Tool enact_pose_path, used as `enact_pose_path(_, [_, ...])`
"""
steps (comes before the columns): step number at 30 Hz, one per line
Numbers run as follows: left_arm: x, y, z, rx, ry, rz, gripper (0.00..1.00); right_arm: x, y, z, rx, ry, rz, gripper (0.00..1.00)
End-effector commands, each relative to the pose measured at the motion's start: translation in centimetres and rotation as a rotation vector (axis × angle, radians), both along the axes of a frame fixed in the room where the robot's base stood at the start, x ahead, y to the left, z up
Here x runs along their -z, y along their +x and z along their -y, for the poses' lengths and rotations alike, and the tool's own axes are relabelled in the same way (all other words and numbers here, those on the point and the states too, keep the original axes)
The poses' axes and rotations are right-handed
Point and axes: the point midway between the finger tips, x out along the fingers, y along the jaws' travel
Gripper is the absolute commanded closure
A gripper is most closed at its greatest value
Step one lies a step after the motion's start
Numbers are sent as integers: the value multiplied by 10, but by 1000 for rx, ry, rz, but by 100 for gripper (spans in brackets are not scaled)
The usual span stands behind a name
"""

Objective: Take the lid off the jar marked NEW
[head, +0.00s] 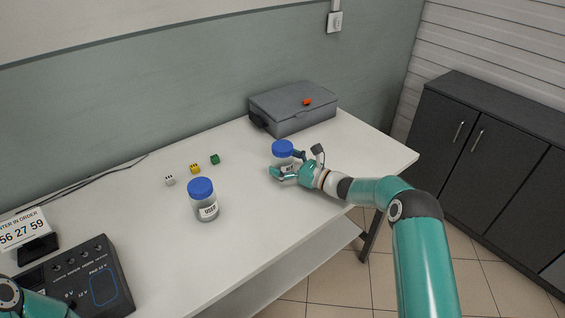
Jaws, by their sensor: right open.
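A clear jar with a blue lid (283,148) stands upright toward the back right of the table, its label (288,168) partly covered and too small to read. My right gripper (286,164) is open at this jar, with its fingers around the jar's body below the lid; I cannot tell whether they touch it. A second clear jar (207,209) with a blue lid stands nearer the middle, and its label reads USED. Both lids are on. Part of my left arm shows at the bottom left corner, but its gripper is out of view.
Small white (169,180), yellow (195,169) and green (214,159) cubes lie at the back. A dark control box (90,280) and a number sign (24,230) stand left. The front middle is clear.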

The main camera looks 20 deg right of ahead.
Motion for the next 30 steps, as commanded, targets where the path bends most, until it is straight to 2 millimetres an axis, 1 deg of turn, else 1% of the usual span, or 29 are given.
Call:
enact_pose_path(6, [0,0,0,0,0,0,60,0,1,0,1,0,0,1])
enact_pose_path(14, [0,0,0,0,0,0,60,0,1,0,1,0,0,44])
enact_pose_path(18, [0,0,0,0,0,0,60,0,1,0,1,0,0,67])
enact_pose_path(19, [0,0,0,0,0,0,60,0,1,0,1,0,0,72])
enact_pose_path(26, [0,0,0,0,0,0,60,-1,1,1,2,0,1,72])
enact_pose_path(30, [0,0,0,0,0,0,60,-5,1,1,2,-1,2,72])
